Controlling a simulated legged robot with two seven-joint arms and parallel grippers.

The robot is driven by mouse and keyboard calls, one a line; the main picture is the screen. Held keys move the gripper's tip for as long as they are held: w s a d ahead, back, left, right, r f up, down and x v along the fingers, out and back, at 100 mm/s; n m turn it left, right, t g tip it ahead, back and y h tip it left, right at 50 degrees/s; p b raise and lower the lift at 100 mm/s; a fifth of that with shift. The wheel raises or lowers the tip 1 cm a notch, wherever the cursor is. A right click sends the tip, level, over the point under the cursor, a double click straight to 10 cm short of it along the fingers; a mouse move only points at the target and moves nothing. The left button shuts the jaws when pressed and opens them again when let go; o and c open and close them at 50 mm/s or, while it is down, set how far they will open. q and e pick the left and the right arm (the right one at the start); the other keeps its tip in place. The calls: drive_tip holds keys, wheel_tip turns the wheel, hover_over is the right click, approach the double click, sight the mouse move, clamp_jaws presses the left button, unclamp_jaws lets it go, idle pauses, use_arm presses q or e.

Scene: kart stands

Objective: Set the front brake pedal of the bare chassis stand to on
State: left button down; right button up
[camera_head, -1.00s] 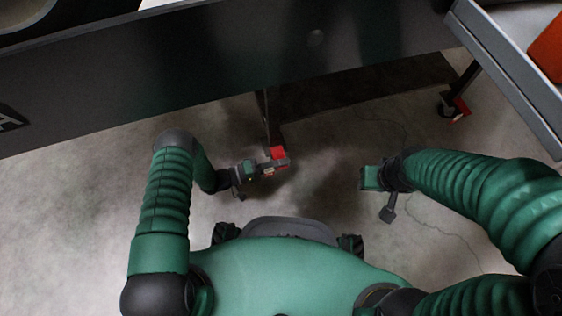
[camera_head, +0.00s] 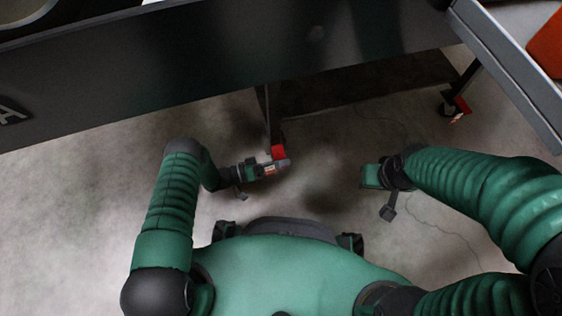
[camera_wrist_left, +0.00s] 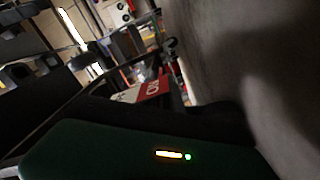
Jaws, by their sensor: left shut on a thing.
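The front brake pedal (camera_head: 278,152) is a small red piece at the foot of a dark leg of the stand (camera_head: 230,80). In the left wrist view the red pedal with white lettering (camera_wrist_left: 154,86) shows just past the gripper's dark edge. My left gripper (camera_head: 280,165) is low by the floor at this pedal and shut on it; its fingers hide part of the pedal. The pedal's exact tilt is too small to read. My right gripper (camera_head: 370,175) hangs apart to the right, touching nothing visible; its jaws are not clear.
Another caster with a red pedal (camera_head: 460,108) stands at the right under a grey-edged stand (camera_head: 520,85). The stand's dark side panel overhangs the far floor. A thin cable or crack line runs along the floor at right. Bare floor (camera_head: 80,220) lies at left.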

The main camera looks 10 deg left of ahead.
use_arm(q)
drive_tip(key=shift+w+a+f, duration=0.1)
drive_tip(key=shift+a+f, duration=0.1)
drive_tip(key=shift+f, duration=0.25)
drive_tip(key=c, duration=1.6)
unclamp_jaws()
drive_tip(key=shift+f, duration=0.1)
drive_tip(key=shift+d+r, duration=0.15)
drive_tip(key=shift+r, duration=0.05)
drive_tip(key=v, duration=1.7)
drive_tip(key=shift+d, duration=0.1)
